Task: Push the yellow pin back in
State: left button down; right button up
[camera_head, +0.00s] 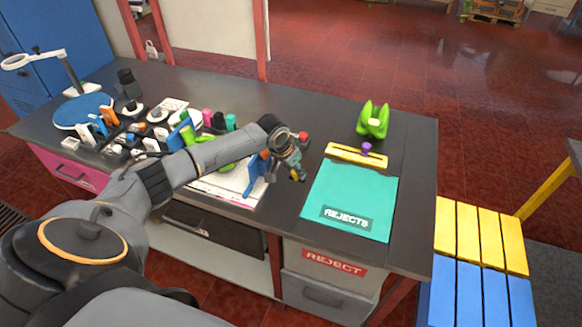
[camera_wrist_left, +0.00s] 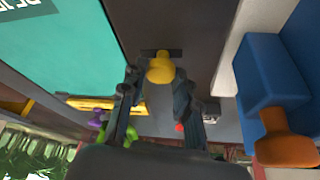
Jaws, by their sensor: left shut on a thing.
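The yellow pin (camera_wrist_left: 160,68) shows between the two fingers of my left gripper (camera_wrist_left: 158,85) in the left wrist view, with its rounded yellow end toward the camera. A dark flat piece (camera_wrist_left: 176,53) sits behind it. My left gripper is shut on the pin. In the head view the left gripper (camera_head: 297,172) is over the dark tabletop, left of the teal reject mat, and a small bit of yellow shows at its fingers. How deep the pin sits cannot be told. My right gripper is in neither view.
A blue upright piece (camera_head: 255,178) stands close left of the gripper. The teal mat (camera_head: 375,190), yellow bar (camera_head: 345,153), purple knob (camera_head: 367,147) and green object (camera_head: 373,120) lie to the right. A red knob (camera_head: 303,136) is behind. Several small parts crowd the table's left.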

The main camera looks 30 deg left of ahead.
pick_arm(q)
jog(key=shift+w+d, duration=0.2)
jog(key=shift+d, duration=0.9)
jog(key=c, duration=1)
grip_release()
jog(key=shift+w+d, duration=0.1)
jog(key=shift+r, duration=0.25)
jog(key=v, duration=1.1)
jog(key=shift+s+r, duration=0.2)
jog(key=shift+s, duration=0.05)
